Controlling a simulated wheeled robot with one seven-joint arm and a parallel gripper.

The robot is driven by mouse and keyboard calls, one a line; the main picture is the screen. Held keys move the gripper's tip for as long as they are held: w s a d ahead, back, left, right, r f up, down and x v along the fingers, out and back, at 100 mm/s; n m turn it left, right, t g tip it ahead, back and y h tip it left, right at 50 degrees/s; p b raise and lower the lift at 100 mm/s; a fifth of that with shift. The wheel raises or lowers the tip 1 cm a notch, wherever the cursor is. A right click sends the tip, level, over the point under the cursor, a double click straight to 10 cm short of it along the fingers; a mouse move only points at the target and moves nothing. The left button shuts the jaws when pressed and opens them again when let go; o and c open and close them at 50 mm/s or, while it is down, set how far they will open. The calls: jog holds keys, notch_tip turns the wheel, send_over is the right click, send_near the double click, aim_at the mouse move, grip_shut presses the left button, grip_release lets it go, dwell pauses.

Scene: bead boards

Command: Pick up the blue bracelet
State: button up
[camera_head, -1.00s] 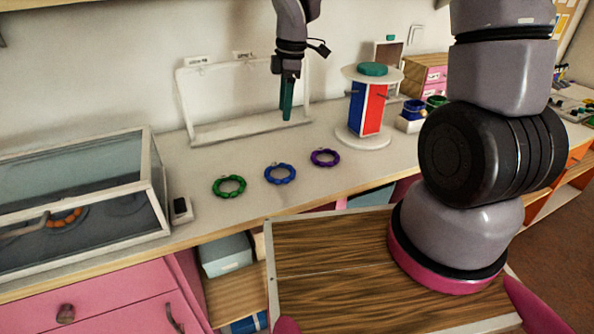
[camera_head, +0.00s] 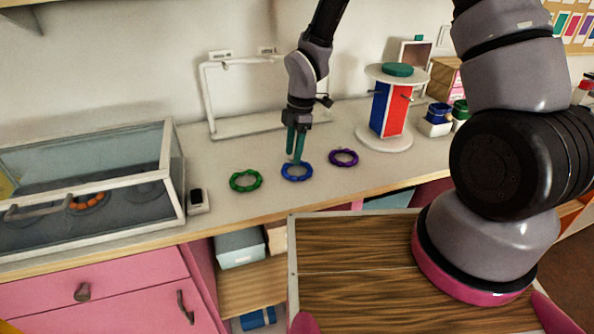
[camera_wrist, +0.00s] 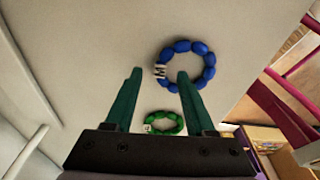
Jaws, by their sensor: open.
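The blue bracelet (camera_head: 297,172) lies flat on the light counter, between a green bracelet (camera_head: 245,180) and a purple bracelet (camera_head: 344,158). My gripper (camera_head: 297,160) points down at the back edge of the blue bracelet, its teal fingers apart and empty. In the wrist view the blue bracelet (camera_wrist: 209,66) shows beyond the fingertips, right of centre, with white beads on its left side. The wrist view also shows the green bracelet (camera_wrist: 163,123) between the fingers of my gripper (camera_wrist: 160,75). Whether the fingertips touch the blue bracelet I cannot tell.
A white frame stand (camera_head: 207,95) stands behind the bracelets. A red and blue carousel (camera_head: 394,110) is at the right rear. A glass-topped case (camera_head: 174,175) and a small dark-faced device (camera_head: 198,201) stand at left. The counter's front edge is close.

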jog(key=shift+a+f, duration=0.1)
jog(key=shift+f, duration=0.85)
jog(key=shift+c, duration=0.3)
grip_shut()
notch_tip(320, 180, up, 10)
